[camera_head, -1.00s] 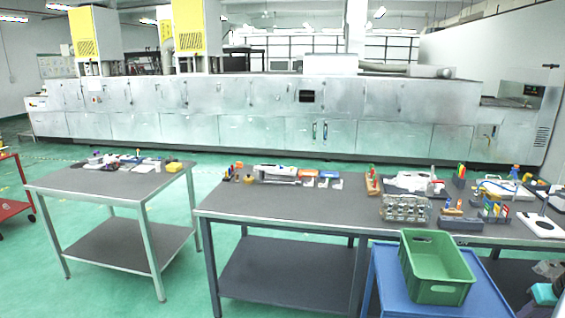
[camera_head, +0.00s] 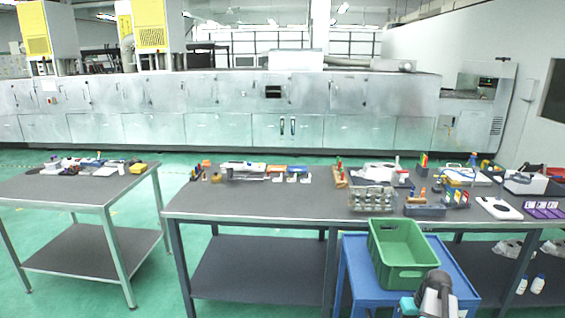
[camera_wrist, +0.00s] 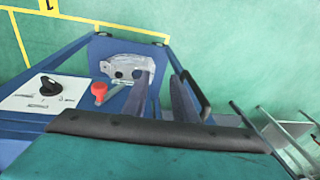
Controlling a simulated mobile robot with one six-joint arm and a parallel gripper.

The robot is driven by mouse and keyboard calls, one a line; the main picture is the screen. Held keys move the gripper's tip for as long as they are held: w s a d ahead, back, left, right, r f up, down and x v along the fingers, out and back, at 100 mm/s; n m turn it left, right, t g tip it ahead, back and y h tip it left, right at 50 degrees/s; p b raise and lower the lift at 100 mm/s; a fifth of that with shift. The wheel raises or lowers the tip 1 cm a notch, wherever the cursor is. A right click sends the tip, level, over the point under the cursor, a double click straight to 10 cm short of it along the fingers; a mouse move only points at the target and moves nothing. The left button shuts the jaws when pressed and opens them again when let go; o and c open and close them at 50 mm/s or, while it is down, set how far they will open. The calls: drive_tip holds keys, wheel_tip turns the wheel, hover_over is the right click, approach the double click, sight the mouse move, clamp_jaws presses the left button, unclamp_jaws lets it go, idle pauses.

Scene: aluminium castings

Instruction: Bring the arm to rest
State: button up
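In the head view my arm (camera_head: 436,296) shows at the bottom right, in front of the blue cart and just below the green crate. No held object can be made out.
The green crate (camera_head: 421,272) stands empty on the blue cart (camera_head: 354,270). Behind it is a long grey table (camera_head: 270,205) with a metal casting (camera_head: 372,200), tools and trays. A smaller table (camera_head: 75,196) stands left. Green floor is clear between the tables.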

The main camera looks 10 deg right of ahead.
drive_tip(key=s+a+f+n+g, duration=0.1)
drive_tip(key=s+a+f+g, duration=0.15)
drive_tip(key=a+f, duration=0.85)
drive_tip(key=s+a+f+g, duration=0.1)
drive_tip(key=s+a+f, duration=0.35)
drive_tip(key=a, duration=0.95)
drive_tip(key=s+a+f+n+g, duration=0.1)
drive_tip(key=s+a+f+g, duration=0.1)
drive_tip(key=s+a+f, duration=0.3)
drive_tip(key=s+a+f+n+g+h, duration=0.1)
drive_tip(key=s+a+f+g, duration=0.1)
drive_tip(key=s+a+f, duration=0.4)
drive_tip(key=s+a+b, duration=0.1)
drive_tip(key=s+a, duration=0.2)
drive_tip(key=s, duration=0.2)
drive_tip(key=shift+a+f, duration=0.15)
drive_tip(key=shift+a, duration=0.1)
drive_tip(key=shift+d, duration=0.1)
